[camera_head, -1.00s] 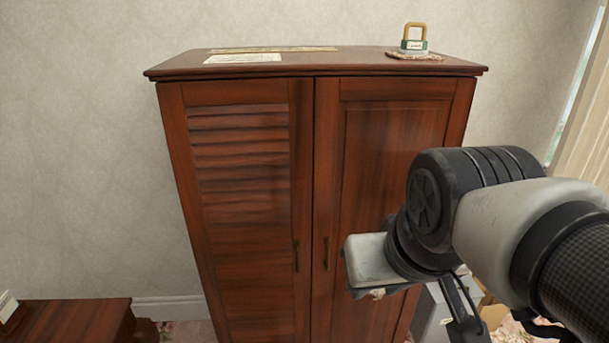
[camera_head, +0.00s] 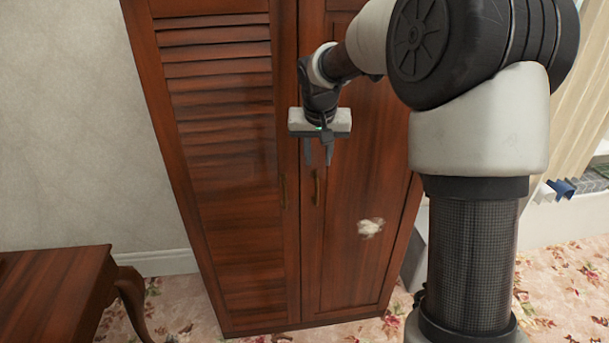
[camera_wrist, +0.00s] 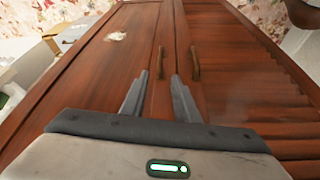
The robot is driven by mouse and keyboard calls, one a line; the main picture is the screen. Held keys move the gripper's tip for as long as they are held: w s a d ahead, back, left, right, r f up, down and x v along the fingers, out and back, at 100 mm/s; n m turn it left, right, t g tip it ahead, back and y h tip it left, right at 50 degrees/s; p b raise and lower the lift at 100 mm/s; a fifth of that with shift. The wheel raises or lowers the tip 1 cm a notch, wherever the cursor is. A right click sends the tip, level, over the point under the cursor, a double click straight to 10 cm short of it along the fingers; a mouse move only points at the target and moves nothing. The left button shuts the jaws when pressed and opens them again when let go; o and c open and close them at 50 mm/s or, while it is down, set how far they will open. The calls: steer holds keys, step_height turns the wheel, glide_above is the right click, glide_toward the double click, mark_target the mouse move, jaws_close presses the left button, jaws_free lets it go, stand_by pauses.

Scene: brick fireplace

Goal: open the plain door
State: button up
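A dark red wooden wardrobe has two doors, both shut. The plain door (camera_head: 345,240) is the right one in the head view and the left one in the wrist view (camera_wrist: 110,65). Its small upright bronze handle (camera_head: 317,187) is near the middle seam and shows in the wrist view (camera_wrist: 160,62). The louvred door (camera_head: 225,190) is beside it, with its own handle (camera_head: 284,191). My gripper (camera_head: 318,163) is in front of the plain door, just above its handle. Its two fingers (camera_wrist: 162,95) are apart with nothing between them. No contact with the handle shows.
A wooden side table (camera_head: 55,290) stands at the left. A pale patch (camera_head: 370,228) is on the plain door's lower part. Floral carpet (camera_head: 180,310) covers the floor. Beige curtains (camera_head: 570,110) hang at the right. Grey and white boxes (camera_wrist: 40,60) stand beside the wardrobe in the wrist view.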

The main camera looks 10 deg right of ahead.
mark_target(317, 187)
steer(key=b+x, duration=0.1)
steer(key=x, duration=1.6)
steer(key=shift+f, duration=0.35)
steer(key=shift+c, duration=0.4)
jaws_close()
